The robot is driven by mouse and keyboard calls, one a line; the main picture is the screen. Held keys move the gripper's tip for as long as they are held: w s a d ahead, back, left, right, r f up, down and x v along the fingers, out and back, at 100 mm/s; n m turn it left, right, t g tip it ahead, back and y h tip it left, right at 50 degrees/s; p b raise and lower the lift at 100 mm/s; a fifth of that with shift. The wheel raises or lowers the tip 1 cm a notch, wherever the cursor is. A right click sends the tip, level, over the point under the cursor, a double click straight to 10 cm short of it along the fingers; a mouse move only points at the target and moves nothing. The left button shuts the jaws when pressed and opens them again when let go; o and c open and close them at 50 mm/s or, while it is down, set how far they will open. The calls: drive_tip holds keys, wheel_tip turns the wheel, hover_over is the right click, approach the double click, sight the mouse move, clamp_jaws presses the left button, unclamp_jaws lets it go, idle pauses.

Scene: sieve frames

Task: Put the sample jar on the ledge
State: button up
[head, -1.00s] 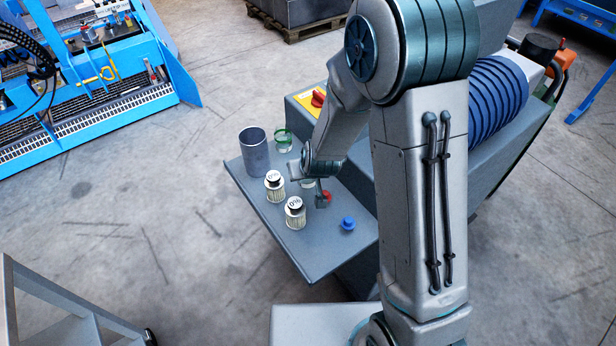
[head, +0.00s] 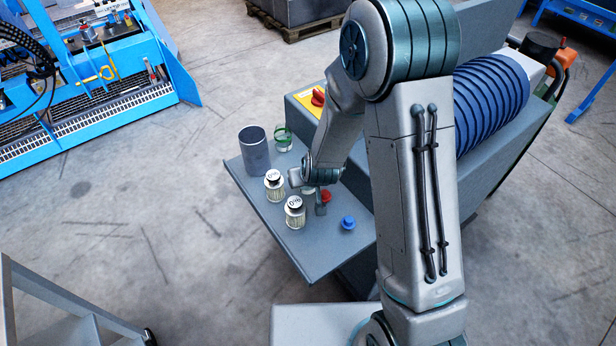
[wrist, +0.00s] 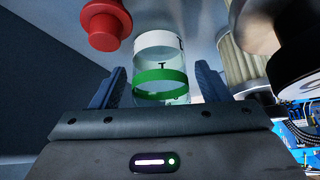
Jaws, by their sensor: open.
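A clear jar with a green band and a white part shows in the wrist view (wrist: 162,85), between the open fingers of my gripper (wrist: 160,90). No firm grip on it shows. In the head view my gripper (head: 308,192) is low over the grey ledge (head: 300,255), and mostly hides this jar. Another clear jar with a green rim (head: 283,140) stands at the back of the ledge, beside a grey cylinder. I cannot tell from the pictures which jar is the sample jar.
A red knob (wrist: 105,24) is close by on the other side. A grey cylinder (head: 255,152) and a blue knob (head: 348,223) are on the ledge. The front of the ledge is bare.

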drive_tip(key=shift+s+r, duration=0.1)
drive_tip(key=shift+r, duration=0.35)
drive_tip(key=p+v, duration=0.1)
drive_tip(key=v, duration=1)
drive_tip(key=shift+p, duration=0.35)
